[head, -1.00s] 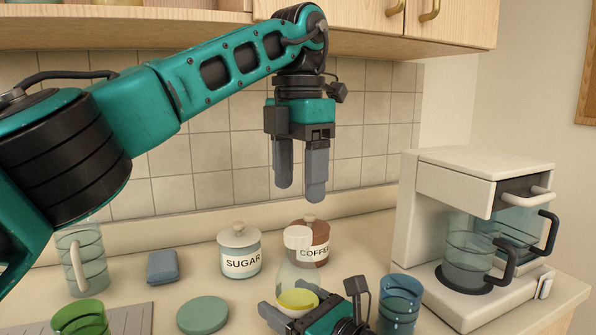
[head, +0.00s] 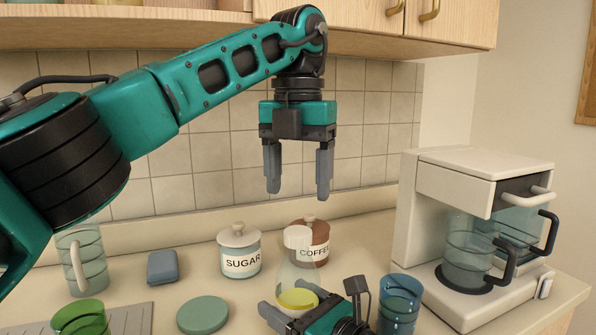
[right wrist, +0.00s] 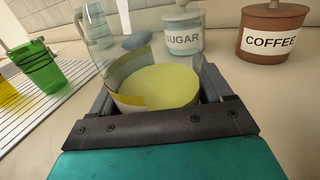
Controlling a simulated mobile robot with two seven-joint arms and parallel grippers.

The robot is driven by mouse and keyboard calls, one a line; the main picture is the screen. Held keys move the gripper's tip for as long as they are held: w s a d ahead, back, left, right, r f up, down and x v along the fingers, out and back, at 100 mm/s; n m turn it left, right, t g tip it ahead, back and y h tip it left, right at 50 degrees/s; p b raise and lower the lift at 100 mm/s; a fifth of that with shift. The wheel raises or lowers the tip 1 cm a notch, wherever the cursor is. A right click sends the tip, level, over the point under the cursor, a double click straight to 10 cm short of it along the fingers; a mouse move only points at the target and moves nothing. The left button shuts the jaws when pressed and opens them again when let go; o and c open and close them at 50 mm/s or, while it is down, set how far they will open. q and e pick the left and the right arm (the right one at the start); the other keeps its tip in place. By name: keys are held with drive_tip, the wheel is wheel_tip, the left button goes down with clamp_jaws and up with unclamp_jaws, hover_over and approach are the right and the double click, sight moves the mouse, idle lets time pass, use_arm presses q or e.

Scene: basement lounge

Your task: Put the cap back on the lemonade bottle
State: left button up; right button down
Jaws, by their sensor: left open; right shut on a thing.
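The lemonade bottle (head: 297,272) is clear, with pale yellow liquid low inside, and stands upright on the counter. A white cap (head: 298,237) sits on top of its neck; whether it is fully seated I cannot tell. My right gripper (head: 288,307) is shut around the bottle's lower part. In the right wrist view the bottle (right wrist: 160,86) is between the fingers, and its top is out of frame. My left gripper (head: 298,190) is open and empty, fingers pointing down, above the cap and apart from it.
The sugar jar (head: 239,251) and coffee jar (head: 318,240) stand behind the bottle. A blue glass (head: 399,305) and the coffee maker (head: 440,190) are to the right. A green disc (head: 203,315), blue block (head: 163,267), clear mug (head: 88,262) and green glass (head: 82,318) are to the left.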

sight(298, 231)
use_arm(q)
wheel_tip(298, 231, down, 7)
drive_tip(key=shift+f, duration=0.15)
drive_tip(key=shift+c, duration=0.2)
drive_tip(key=c, duration=1.1)
drive_tip(key=m, duration=0.5)
drive_tip(key=o, duration=1.2)
drive_tip(key=shift+o, duration=0.2)
